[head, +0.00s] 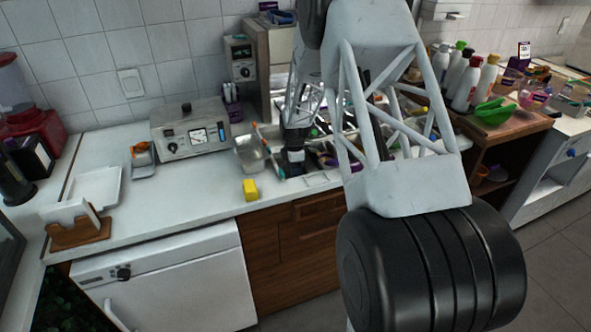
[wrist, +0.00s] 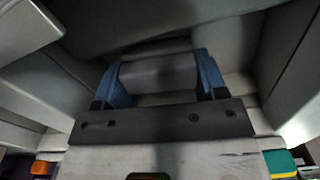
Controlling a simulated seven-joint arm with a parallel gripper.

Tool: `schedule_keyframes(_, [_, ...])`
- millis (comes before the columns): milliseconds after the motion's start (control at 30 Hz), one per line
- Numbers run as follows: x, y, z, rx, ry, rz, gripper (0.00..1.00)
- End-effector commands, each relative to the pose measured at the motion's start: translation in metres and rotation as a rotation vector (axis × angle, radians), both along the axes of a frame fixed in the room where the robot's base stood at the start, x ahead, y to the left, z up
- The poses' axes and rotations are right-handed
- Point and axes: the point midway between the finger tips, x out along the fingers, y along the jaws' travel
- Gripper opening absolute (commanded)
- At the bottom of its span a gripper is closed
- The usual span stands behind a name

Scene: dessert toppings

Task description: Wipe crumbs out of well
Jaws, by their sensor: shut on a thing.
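A darker patch lies across the well's far part. No separate crumbs can be made out. My arm hides much of the container row in the head view.
A metal pan (head: 250,153) and a yellow block (head: 250,189) stand left of my gripper. A dial appliance (head: 190,130) stands farther left. Bottles (head: 467,82) and a green bowl (head: 494,112) stand at the right. The counter's left-middle front is clear.

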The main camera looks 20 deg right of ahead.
Motion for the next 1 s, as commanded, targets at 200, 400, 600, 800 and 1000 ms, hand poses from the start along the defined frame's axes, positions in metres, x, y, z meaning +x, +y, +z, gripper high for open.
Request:
schedule_keyframes(200, [0.002, 0.000, 0.001, 0.000, -0.001, 0.000, 0.43])
schedule_keyframes(400, [0.002, 0.000, 0.001, 0.000, -0.001, 0.000, 0.43])
schedule_keyframes(600, [-0.003, 0.000, 0.001, 0.000, -0.001, 0.000, 0.43])
schedule_keyframes(800, [-0.012, 0.000, 0.000, 0.000, 0.000, 0.000, 0.43])
schedule_keyframes(1000, [-0.022, 0.000, 0.001, 0.000, -0.001, 0.001, 0.43])
